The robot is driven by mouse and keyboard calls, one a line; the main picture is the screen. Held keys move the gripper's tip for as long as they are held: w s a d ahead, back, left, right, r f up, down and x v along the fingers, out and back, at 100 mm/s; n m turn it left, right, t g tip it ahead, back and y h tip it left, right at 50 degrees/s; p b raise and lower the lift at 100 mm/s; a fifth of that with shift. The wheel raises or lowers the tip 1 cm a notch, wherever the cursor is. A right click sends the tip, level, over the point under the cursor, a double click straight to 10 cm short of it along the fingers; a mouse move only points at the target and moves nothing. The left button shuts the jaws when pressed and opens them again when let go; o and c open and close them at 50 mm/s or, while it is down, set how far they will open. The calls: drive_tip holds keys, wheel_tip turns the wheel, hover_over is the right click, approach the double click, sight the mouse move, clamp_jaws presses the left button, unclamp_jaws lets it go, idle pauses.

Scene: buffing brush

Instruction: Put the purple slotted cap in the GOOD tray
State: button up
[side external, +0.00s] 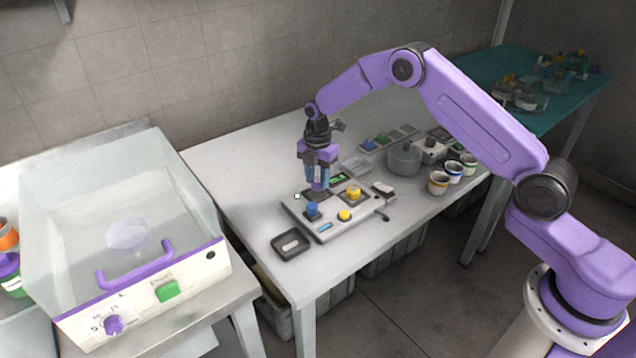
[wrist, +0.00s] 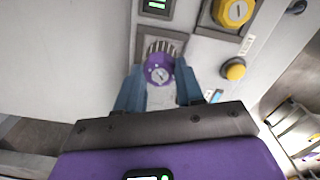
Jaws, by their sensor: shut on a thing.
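The purple slotted cap (wrist: 158,68) shows between the two blue fingers of my gripper (wrist: 160,78) in the wrist view, its slotted face toward the camera. My gripper is shut on it. In the side view my gripper (side external: 318,178) points down over the back left part of the grey fixture panel (side external: 328,229), with a bit of purple at its fingertips. A dark ribbed part lies just beyond the cap; I cannot tell whether they touch. A small dark tray (side external: 291,245) with a pale patch lies at the panel's front left. I cannot read which tray is GOOD.
Several cups, including a yellow-banded cup (side external: 438,183), and a grey bowl (side external: 404,158) stand right. A clear-covered machine (side external: 125,230) stands left.

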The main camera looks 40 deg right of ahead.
drive_tip(key=shift+s+f, duration=0.1)
drive_tip(key=shift+f, duration=1)
drive_tip(key=shift+f, duration=0.15)
drive_tip(key=o, duration=1.1)
